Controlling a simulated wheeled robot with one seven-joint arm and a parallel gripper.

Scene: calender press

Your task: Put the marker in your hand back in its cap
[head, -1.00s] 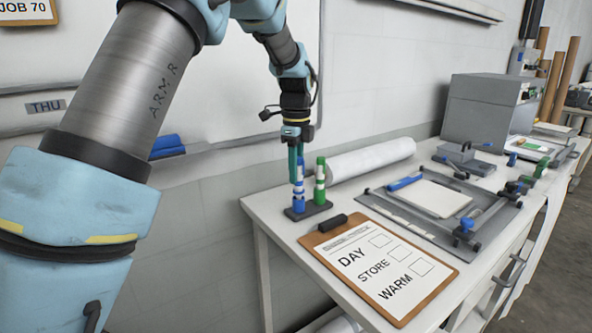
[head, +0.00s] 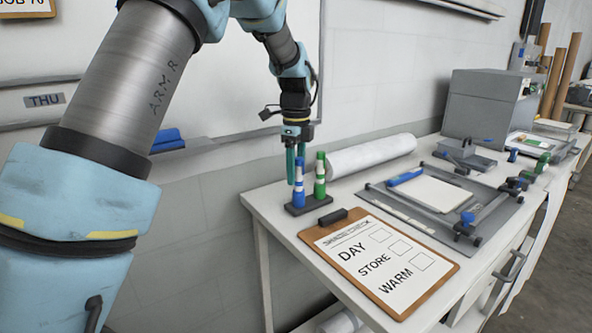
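The blue marker (head: 299,183), with white bands, stands upright in the left place of a small dark stand (head: 307,206) at the table's left end. Its lower end is down at the stand; the cap cannot be told apart from the marker at this size. My gripper (head: 296,168) points down over the marker's upper end. Its teal fingers are spread, one at the marker's left and one behind its top, and look open. A green marker (head: 320,178) with white bands stands upright in the right place of the stand, close beside it.
A clipboard (head: 448,272) reading DAY, STORE, WARM lies in front of the stand. A white roll (head: 372,156) lies behind. A grey press board (head: 380,200) is to the right. The wall is close behind; a blue eraser-like block (head: 167,140) sits on the whiteboard ledge.

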